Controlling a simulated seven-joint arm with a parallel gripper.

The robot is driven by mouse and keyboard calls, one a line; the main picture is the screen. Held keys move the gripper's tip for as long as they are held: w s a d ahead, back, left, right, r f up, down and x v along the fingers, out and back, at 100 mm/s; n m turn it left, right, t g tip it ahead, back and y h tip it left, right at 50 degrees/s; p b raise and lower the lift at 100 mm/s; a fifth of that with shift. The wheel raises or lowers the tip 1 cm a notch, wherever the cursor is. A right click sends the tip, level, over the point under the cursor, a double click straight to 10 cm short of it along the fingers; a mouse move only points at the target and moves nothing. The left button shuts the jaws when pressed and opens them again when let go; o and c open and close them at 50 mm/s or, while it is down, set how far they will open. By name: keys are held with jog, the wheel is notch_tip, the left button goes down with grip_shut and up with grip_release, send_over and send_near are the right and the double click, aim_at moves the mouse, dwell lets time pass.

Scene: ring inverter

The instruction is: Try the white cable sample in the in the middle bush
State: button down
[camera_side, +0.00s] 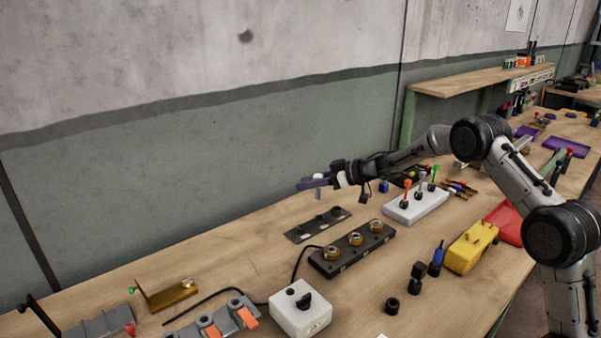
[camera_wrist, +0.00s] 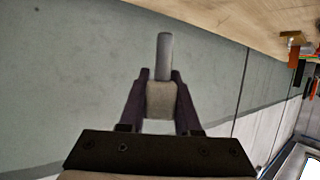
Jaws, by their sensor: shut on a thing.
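My gripper (camera_side: 316,182) is shut on the white cable sample (camera_side: 318,193), high above the bench and left of my wrist. In the wrist view, the purple fingers (camera_wrist: 160,98) press on both sides of its pale block. The sample's grey-white rod (camera_wrist: 163,55) sticks out past the fingertips. In the side view a short pale end hangs below the fingers. A dark block (camera_side: 335,266) on the bench carries three brass bushes in a row. The middle bush (camera_side: 355,239) is below and right of my gripper, well apart from the sample. No bushes show in the wrist view.
A dark flat plate (camera_side: 300,235) lies behind the bush block. A white holder (camera_side: 415,207) with coloured-top samples stands to the right. A white switch box (camera_side: 300,310) and black cable are in front. A yellow case (camera_side: 470,249) is at right. The wall is behind.

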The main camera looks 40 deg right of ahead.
jog(key=shift+d+f, duration=0.2)
jog(key=shift+d, duration=0.15)
jog(key=shift+s, duration=0.1)
jog(key=shift+f, duration=2.75)
jog(key=shift+f, duration=1.05)
dwell(0.5)
jog(key=shift+r, duration=0.1)
notch_tip(320, 180, up, 6)
jog(key=shift+r, duration=0.15)
dwell(1.4)
